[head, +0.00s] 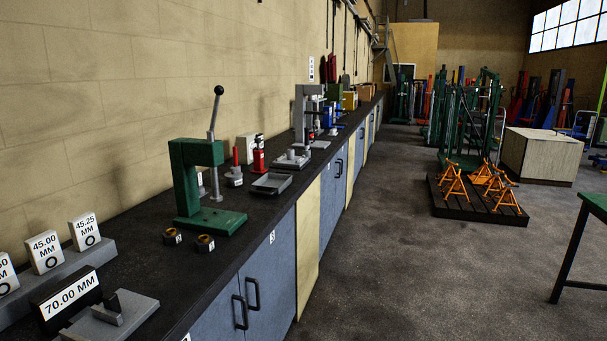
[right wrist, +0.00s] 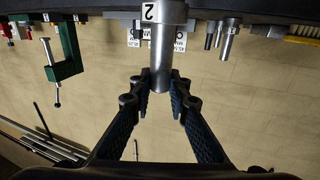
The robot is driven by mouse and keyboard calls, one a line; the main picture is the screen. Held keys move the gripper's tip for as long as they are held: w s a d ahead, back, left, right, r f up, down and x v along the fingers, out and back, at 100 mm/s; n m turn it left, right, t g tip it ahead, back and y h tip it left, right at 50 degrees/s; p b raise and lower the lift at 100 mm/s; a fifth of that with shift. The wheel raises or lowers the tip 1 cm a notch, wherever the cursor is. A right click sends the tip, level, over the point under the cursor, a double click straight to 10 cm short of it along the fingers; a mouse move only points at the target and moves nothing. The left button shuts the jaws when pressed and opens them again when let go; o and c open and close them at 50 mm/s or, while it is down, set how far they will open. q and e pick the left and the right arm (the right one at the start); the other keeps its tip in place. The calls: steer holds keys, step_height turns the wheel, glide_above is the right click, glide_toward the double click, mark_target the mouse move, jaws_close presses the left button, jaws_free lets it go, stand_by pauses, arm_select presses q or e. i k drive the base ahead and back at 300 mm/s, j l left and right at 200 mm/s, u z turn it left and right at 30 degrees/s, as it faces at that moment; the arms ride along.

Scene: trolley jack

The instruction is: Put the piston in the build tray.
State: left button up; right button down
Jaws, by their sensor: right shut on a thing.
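In the right wrist view, my right gripper (right wrist: 161,88) is shut on a plain silver rod, the piston (right wrist: 161,68). The piston's wider grey collar with a white label "2" (right wrist: 148,12) is at the top of the picture, near the bench edge. In the head view, a shallow, empty-looking grey tray (head: 271,184), which looks like the build tray, lies on the bench right of the green press. Neither gripper shows in the head view, and I cannot make out the piston there.
The green press (head: 186,180) stands on the dark bench with its lever upright. Two small labelled rings (head: 205,243) lie in front of it. A red jack part (head: 258,158) stands behind the tray. Size blocks (head: 46,252) are at the left. The floor beside the bench is clear.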

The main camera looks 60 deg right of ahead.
mark_target(268, 190)
steer(key=i+l+z, duration=0.1)
steer(key=l, duration=0.35)
steer(key=i+l+z, duration=0.1)
steer(key=l, duration=0.35)
steer(key=i+l+z, duration=0.1)
steer(key=i+l, duration=0.15)
steer(key=l, duration=0.15)
steer(key=i+l+z, duration=0.1)
steer(key=l, duration=0.3)
steer(key=i+l+z, duration=0.1)
steer(key=i+l, duration=0.2)
steer(key=l, duration=0.1)
